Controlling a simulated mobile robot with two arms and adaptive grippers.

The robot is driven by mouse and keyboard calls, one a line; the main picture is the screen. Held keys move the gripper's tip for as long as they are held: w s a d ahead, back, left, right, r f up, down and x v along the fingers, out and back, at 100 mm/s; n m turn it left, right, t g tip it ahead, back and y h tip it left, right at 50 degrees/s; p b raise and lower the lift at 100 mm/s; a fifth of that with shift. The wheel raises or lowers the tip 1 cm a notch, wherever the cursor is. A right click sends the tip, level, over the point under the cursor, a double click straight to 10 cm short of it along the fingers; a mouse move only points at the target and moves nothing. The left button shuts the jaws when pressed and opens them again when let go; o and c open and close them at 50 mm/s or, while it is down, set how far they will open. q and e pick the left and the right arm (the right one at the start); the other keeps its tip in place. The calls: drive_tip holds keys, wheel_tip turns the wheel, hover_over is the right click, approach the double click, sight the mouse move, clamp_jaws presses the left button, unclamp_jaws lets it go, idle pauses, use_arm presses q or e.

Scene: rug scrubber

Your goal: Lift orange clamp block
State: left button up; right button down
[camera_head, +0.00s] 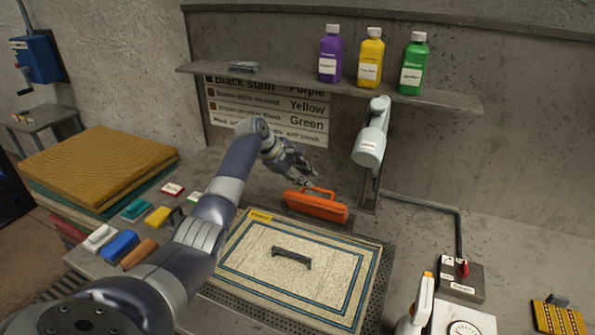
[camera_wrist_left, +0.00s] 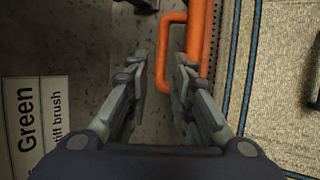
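The orange clamp block (camera_head: 316,206) lies along the back edge of the rug (camera_head: 240,259), with a thin orange handle on top. My left gripper (camera_head: 303,181) is just above and behind it, reaching down from the left. In the left wrist view, the handle (camera_wrist_left: 163,57) of the block shows between the two fingertips of my left gripper (camera_wrist_left: 162,68). The fingers are apart, with gaps beside the handle bar, so the gripper looks open. The block itself is partly cut off at the top of that view. My right gripper is not in view.
A dark handle-like bar (camera_head: 291,257) lies on the rug. A pale hanging nozzle (camera_head: 370,147) is close to the right of my gripper. Purple, yellow and green bottles (camera_head: 369,62) stand on the shelf (camera_head: 300,83). Folded rugs (camera_head: 100,165) are stacked at left.

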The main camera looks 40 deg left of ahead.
use_arm(q)
drive_tip(key=v, duration=0.3)
drive_tip(key=shift+s+r, duration=0.1)
drive_tip(key=shift+r, duration=0.15)
